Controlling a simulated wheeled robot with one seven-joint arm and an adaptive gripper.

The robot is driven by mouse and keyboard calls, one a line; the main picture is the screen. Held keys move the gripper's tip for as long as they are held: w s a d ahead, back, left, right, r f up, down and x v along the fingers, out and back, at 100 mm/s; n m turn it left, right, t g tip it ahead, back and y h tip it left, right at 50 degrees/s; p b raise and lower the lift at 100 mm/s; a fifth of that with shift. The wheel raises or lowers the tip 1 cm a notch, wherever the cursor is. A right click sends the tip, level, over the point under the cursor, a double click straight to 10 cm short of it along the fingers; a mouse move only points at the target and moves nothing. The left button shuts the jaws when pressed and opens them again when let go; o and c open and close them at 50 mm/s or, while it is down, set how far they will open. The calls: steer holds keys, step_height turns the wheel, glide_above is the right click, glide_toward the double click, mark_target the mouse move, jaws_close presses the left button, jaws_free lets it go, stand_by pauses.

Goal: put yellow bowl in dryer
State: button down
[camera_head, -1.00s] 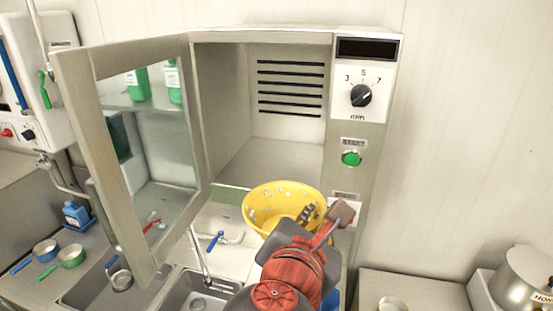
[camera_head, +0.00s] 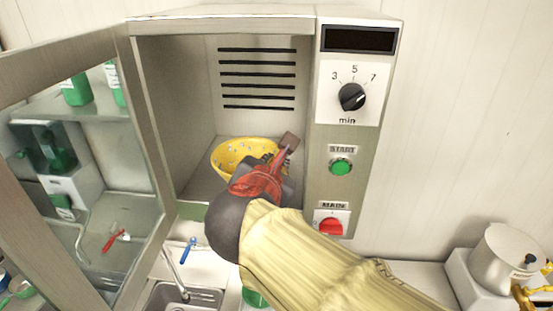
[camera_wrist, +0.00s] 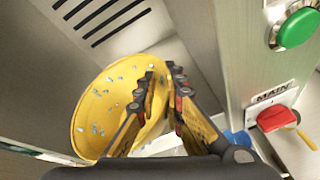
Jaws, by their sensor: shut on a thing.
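The yellow bowl (camera_head: 228,157) is inside the opening of the dryer (camera_head: 341,55), partly hidden behind my gripper. My gripper (camera_head: 277,160) is shut on the bowl's near right rim. In the wrist view the bowl (camera_wrist: 98,112) shows small pale flecks on its inner surface, and the two fingers of my gripper (camera_wrist: 162,92) pinch its wall. The bowl looks tilted. I cannot tell whether it touches the dryer floor (camera_head: 200,190). The dryer door (camera_head: 147,125) stands wide open to the left.
The control panel has a dial (camera_head: 352,97), a green start button (camera_head: 340,167) and a red main switch (camera_head: 330,226) close to the right of my gripper. A sink (camera_head: 180,297) lies below. A metal pot (camera_head: 501,256) stands at the right.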

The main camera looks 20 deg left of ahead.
steer(key=x, duration=0.3)
steer(key=p+x, duration=0.1)
steer(key=x, duration=0.2)
steer(key=r+x, duration=0.1)
steer(key=x, duration=0.3)
steer(key=shift+w+a+p, duration=0.1)
steer(key=shift+w+p, duration=0.1)
steer(key=shift+p, duration=0.15)
steer(key=shift+s+f, duration=0.15)
steer(key=shift+f, duration=0.3)
steer(key=shift+w+f, duration=0.15)
steer(key=shift+f, duration=0.7)
steer(key=shift+w+f, duration=0.15)
steer(key=shift+f, duration=0.7)
steer(key=shift+f, duration=0.15)
steer(key=c, duration=1.9)
jaws_free()
